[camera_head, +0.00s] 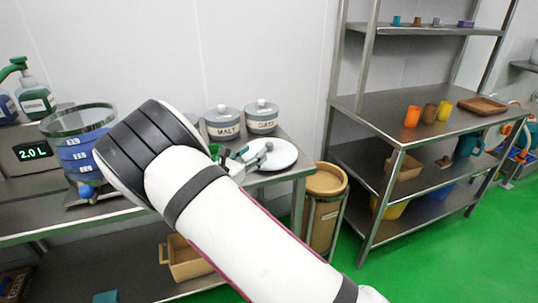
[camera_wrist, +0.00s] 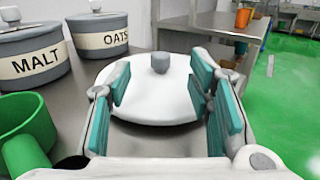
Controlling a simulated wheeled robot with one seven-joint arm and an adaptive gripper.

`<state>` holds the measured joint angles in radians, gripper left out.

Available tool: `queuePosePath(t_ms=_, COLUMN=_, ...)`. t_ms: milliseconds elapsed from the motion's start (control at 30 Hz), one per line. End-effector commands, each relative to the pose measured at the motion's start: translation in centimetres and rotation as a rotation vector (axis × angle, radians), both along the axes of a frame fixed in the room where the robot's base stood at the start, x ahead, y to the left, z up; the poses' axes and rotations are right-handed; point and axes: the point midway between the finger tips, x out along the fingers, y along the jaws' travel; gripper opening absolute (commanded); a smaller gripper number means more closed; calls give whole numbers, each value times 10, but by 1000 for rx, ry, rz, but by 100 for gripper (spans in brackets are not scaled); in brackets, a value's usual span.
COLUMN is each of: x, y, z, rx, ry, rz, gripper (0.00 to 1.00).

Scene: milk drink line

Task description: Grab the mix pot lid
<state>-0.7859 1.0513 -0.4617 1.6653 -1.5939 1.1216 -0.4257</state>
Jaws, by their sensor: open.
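The mix pot lid appears to be the round white disc with a small grey knob, lying on the steel table in the wrist view (camera_wrist: 150,108) and the head view (camera_head: 284,157). Its knob points up. My gripper (camera_wrist: 162,88) is open and empty, with its teal-padded fingers on either side of the lid's middle in the picture. The knob shows beyond the fingertips, between them. In the head view my gripper (camera_head: 238,157) is at the lid's left edge, partly hidden by my arm. I cannot tell whether the fingers touch the lid.
A MALT pot (camera_wrist: 35,62) and an OATS pot (camera_wrist: 100,36) stand behind and left of the lid. A green cup (camera_wrist: 28,130) is close on the left. A brown bin (camera_head: 325,183) stands right of the table. A shelf rack (camera_head: 400,140) is further right.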

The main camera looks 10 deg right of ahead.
Motion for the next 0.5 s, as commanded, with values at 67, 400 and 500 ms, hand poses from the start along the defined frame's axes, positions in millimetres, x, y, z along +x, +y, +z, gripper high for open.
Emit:
queuePosePath(t_ms=67, x=0, y=-1, z=-13, rx=-2, ry=2, rz=-1, gripper=47)
queuePosePath(t_ms=400, x=18, y=-21, z=-12, rx=1, ry=-1, rz=-4, gripper=47)
queuePosePath(t_ms=500, x=30, y=-33, z=-12, rx=1, ry=-1, rz=-4, gripper=47)
